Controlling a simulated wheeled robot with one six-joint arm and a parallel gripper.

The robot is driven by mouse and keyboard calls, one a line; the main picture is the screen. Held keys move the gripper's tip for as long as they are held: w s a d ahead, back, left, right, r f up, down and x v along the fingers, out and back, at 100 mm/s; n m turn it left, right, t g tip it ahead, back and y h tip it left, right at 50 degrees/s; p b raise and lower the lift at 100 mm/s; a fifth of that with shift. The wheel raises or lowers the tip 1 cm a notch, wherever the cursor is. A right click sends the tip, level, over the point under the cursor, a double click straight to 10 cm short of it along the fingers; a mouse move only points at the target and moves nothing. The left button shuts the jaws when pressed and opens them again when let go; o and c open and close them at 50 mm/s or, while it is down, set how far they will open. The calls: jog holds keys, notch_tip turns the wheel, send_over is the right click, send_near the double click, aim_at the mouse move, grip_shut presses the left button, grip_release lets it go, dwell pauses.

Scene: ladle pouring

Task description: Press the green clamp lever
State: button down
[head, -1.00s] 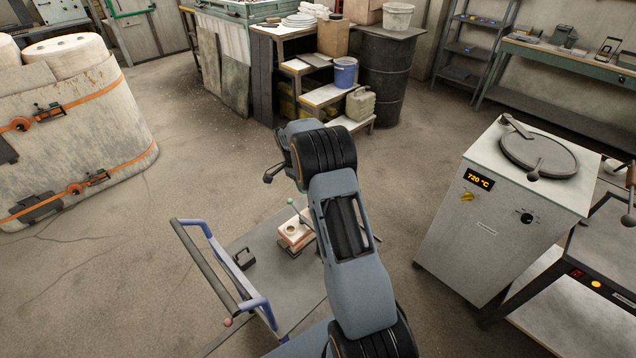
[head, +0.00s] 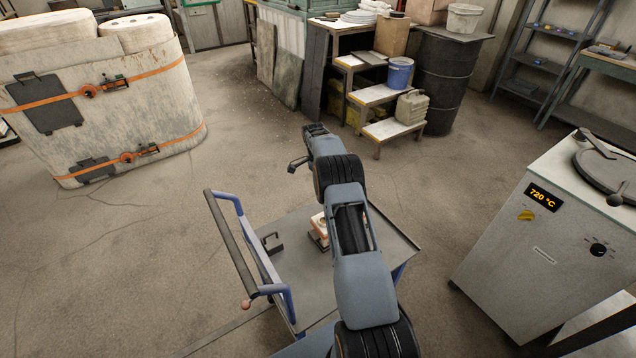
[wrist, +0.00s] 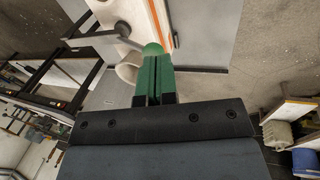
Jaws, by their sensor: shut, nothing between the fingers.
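The green clamp lever shows in the wrist view as a round green knob (wrist: 152,48) with a grey arm running left from it. It sits at the edge of a pale block with an orange stripe (wrist: 158,15). My gripper (wrist: 152,62) is shut and empty, its green fingers pointing at the knob. The tips overlap the knob in the picture; I cannot tell whether they touch it. In the head view the block (head: 318,228) stands on the trolley top (head: 385,235), partly behind my arm. The lever and my fingers are hidden there.
The trolley has a blue-framed handle (head: 240,245) on its left, and a small dark bracket (head: 272,243) lies on its top. A furnace cabinet reading 720 °C (head: 530,240) stands at right. Stepped shelves (head: 380,93) are behind. Open floor lies left of the trolley.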

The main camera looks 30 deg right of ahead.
jog(key=shift+w+f+b, duration=0.15)
jog(key=shift+f+b, duration=0.2)
jog(key=shift+f, duration=0.4)
jog(key=shift+f, duration=0.25)
jog(key=shift+r, duration=0.15)
jog(key=p+v, duration=0.5)
jog(key=v, duration=0.7)
jog(key=shift+r, duration=0.35)
jog(key=shift+a+p, duration=0.1)
jog(key=shift+p, duration=0.3)
